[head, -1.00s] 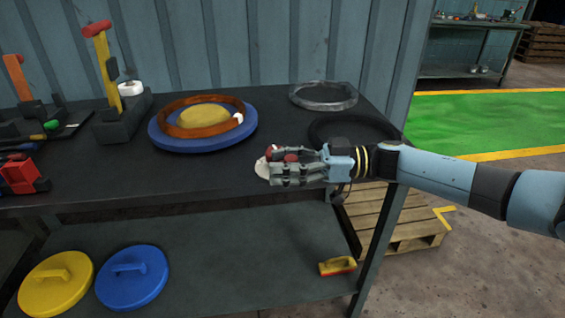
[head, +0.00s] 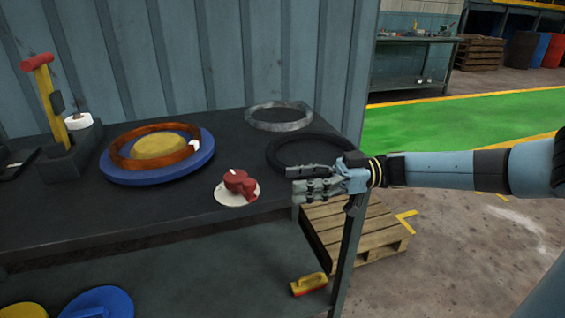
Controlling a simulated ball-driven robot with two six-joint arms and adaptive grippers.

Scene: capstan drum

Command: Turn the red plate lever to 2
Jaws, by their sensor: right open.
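A red lever knob (head: 239,184) sits on a round white plate (head: 224,196) near the right front edge of the dark table. Any numbers on the plate are too small to read. My right gripper (head: 292,182) is open and empty just to the right of the red lever, apart from it, with its fingers pointing left. My left gripper is not in view.
A blue disc (head: 118,173) with a copper ring and yellow dome lies left on the table (head: 150,217). A grey ring (head: 280,117) and a black ring (head: 274,158) lie behind the gripper. A yellow-handled lever (head: 55,100) stands at far left.

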